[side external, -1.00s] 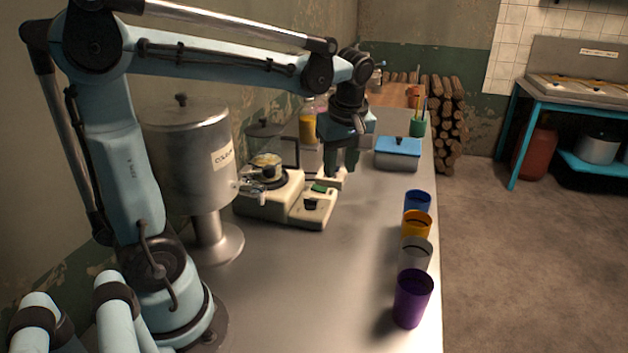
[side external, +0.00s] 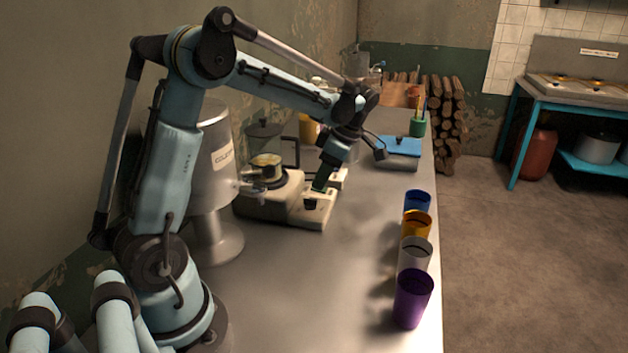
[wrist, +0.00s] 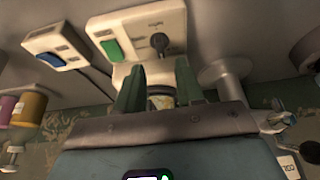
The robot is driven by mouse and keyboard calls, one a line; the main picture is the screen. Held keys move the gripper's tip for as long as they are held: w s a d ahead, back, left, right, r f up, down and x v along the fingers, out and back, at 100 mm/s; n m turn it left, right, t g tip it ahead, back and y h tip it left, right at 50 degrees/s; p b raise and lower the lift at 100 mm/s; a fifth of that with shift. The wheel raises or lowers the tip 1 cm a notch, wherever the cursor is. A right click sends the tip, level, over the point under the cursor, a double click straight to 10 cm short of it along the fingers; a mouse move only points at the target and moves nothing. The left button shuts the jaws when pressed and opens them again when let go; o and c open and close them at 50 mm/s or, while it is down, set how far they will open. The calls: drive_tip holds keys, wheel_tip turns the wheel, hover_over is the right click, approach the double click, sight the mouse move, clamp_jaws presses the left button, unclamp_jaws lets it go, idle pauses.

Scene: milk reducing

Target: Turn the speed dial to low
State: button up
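The cream machine (side external: 262,207) stands on the counter and holds a small pot (side external: 266,166). Its front panel shows in the wrist view (wrist: 132,24), with a green rocker switch (wrist: 110,49) and, to its right, a black speed dial (wrist: 159,42). The dial's markings are too small to read. My gripper (side external: 319,187) is tilted just above the front panel; it also shows in the wrist view (wrist: 158,75). Its two green fingers are apart with nothing between them. The dial lies beyond the fingertips, nearer the right finger. In the side view the fingers partly hide the panel.
A second cream unit with a blue switch (wrist: 52,57) stands beside the machine. A metal urn (side external: 222,160) is to the left. Several cups, including a purple one (side external: 413,298), line the counter's right edge. A blue-lidded box (side external: 398,148) stands behind. The counter's front middle is clear.

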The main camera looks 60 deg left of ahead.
sight(311, 199)
drive_tip(key=shift+x, duration=3.05)
drive_tip(key=shift+c, duration=0.4)
clamp_jaws()
